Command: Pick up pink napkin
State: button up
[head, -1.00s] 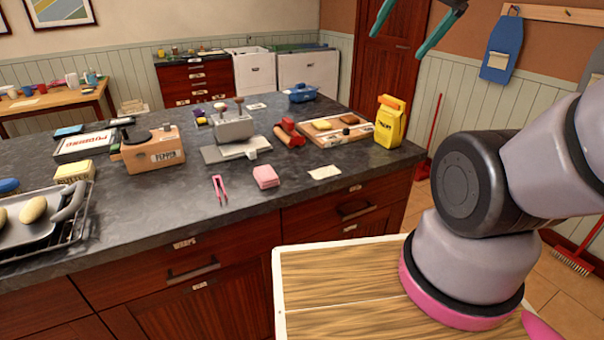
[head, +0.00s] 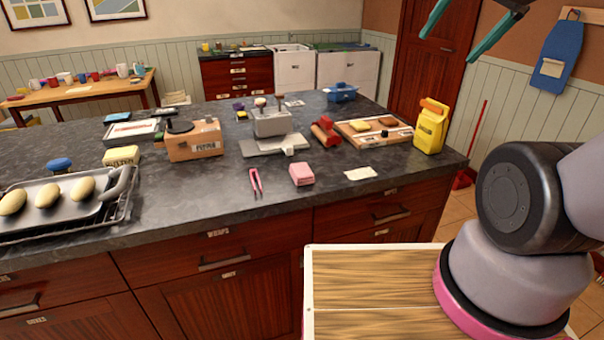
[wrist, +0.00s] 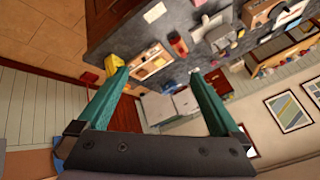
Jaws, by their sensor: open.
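A small pink block-like stack (head: 301,174), which looks like the pink napkin, lies on the dark countertop (head: 210,211) near its front edge. Pink tongs (head: 256,182) lie just left of it, and a flat white card (head: 361,173) lies to its right. My gripper (head: 457,38) is high at the top right of the head view, far above and apart from the counter. In the wrist view my gripper (wrist: 158,80) has its teal fingers spread wide with nothing between them. The pink stack is too small to make out surely in the wrist view.
A yellow bottle (head: 431,126) stands at the counter's right end, beside a wooden tray (head: 373,132). A red roller-like item (head: 325,130), a grey press (head: 271,125) and a wooden box (head: 195,140) stand behind the pink stack. A baking tray (head: 62,205) is at the left.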

dwell(0.4)
jog(key=n+g, duration=0.3)
jog(key=n, duration=0.5)
send_over(300, 167)
jog(key=s+d, duration=0.2)
jog(key=s, duration=0.1)
jog(key=shift+h, duration=0.3)
jog(key=shift+a+f, duration=0.15)
jog(key=shift+f, duration=15.35)
jog(key=shift+a+x, duration=0.15)
jog(key=shift+x, duration=1.55)
jog(key=shift+a+x, duration=0.2)
jog(key=shift+x, duration=1.5)
jog(key=shift+w+r, duration=0.1)
jog(key=shift+w, duration=0.1)
jog(key=shift+c, duration=0.3)
jog(key=c, duration=1.3)
jog(key=shift+r, duration=0.25)
